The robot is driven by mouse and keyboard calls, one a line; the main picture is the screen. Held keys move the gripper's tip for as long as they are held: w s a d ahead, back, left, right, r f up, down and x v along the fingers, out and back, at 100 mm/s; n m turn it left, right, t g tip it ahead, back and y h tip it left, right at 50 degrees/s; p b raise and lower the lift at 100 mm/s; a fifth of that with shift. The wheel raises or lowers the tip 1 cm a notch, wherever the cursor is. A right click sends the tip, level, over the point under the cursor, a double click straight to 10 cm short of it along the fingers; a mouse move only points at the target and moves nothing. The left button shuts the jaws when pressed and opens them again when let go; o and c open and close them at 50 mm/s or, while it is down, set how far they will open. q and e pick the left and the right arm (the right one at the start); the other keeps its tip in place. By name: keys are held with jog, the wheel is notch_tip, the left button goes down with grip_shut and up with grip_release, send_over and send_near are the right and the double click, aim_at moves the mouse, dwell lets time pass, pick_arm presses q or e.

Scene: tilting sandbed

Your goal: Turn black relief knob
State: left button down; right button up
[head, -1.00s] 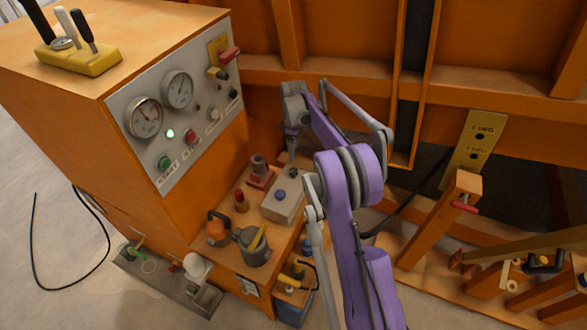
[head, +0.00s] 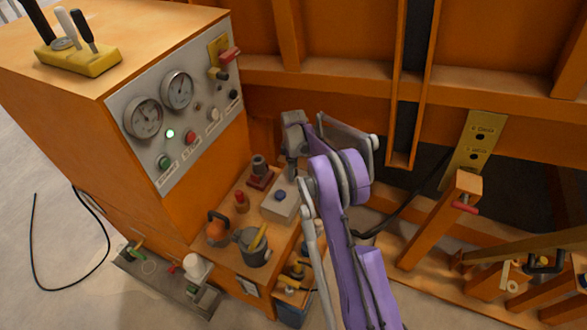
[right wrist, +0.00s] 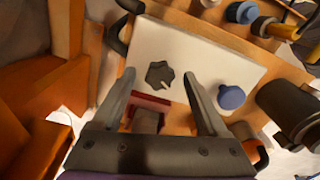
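The black relief knob (right wrist: 160,75) is a dark lobed knob on top of a pale grey box (right wrist: 215,53), seen in the right wrist view. In the head view the box (head: 274,209) sits on the orange ledge, and my gripper hides the knob. My right gripper (right wrist: 159,76) is open, its two fingers apart, and the knob shows between the fingertips. I cannot tell how far above the knob the tips are. In the head view my right gripper (head: 292,172) points down over the back of the box. My left gripper is not in view.
A blue knob (right wrist: 231,97) stands on the same box, right of the black one. A red-based fitting (head: 260,174), a red-topped part (head: 241,202) and a grey cup (head: 254,248) stand close by. The gauge panel (head: 205,95) rises behind left.

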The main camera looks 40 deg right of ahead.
grip_shut()
dwell(0.3)
jog(key=m+b, duration=0.1)
jog(key=m, duration=0.1)
jog(key=shift+m+b, duration=0.35)
jog(key=shift+m, duration=0.05)
jog(key=shift+m+b, duration=0.8)
jog(key=shift+m, duration=1.2)
jog(key=shift+o, duration=0.4)
grip_release()
